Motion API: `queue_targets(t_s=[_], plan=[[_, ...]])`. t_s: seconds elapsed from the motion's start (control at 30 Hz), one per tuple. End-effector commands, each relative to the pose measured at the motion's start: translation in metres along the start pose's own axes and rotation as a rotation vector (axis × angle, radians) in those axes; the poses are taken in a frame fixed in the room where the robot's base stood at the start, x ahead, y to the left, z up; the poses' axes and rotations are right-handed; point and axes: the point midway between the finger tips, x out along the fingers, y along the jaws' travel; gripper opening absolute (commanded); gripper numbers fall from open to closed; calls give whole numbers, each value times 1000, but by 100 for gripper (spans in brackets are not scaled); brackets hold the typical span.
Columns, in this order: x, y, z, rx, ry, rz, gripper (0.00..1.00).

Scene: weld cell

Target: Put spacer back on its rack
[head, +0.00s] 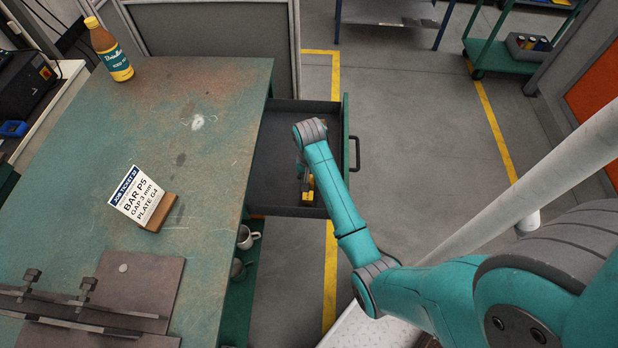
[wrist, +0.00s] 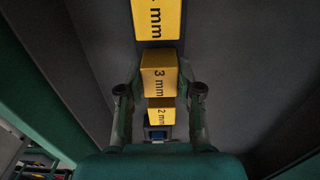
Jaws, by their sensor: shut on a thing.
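My gripper (wrist: 160,78) is shut on the yellow spacer marked "3 mm" (wrist: 158,76), with one finger on each side of it. A yellow spacer marked "2 mm" (wrist: 161,112) shows just below it in the wrist view. Another yellow block (wrist: 157,18) marked in mm is above it, its digit partly cut off. The blocks are in a row over the dark drawer floor. In the head view my arm hides most of the gripper, and a bit of yellow (head: 307,188) shows in the drawer. I cannot make out a rack clearly.
The open drawer (head: 276,185) sticks out from the right side of the green workbench (head: 225,130). A mug (head: 246,238) is below the drawer.

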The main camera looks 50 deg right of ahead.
Motion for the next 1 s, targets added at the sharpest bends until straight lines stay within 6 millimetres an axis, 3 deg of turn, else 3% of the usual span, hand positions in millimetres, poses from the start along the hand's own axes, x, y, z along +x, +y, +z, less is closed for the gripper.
queue_targets(t_s=[0.43, 0.47, 0.57, 0.87, 1.0], plan=[[5, 0, 0, 0, 0, 0, 0], [4, 0, 0, 0, 1, 0, 40], [4, 0, 0, 0, 1, 0, 64], [4, 0, 0, 0, 0, 0, 64], [-6, 0, -1, 0, 2, -1, 64]])
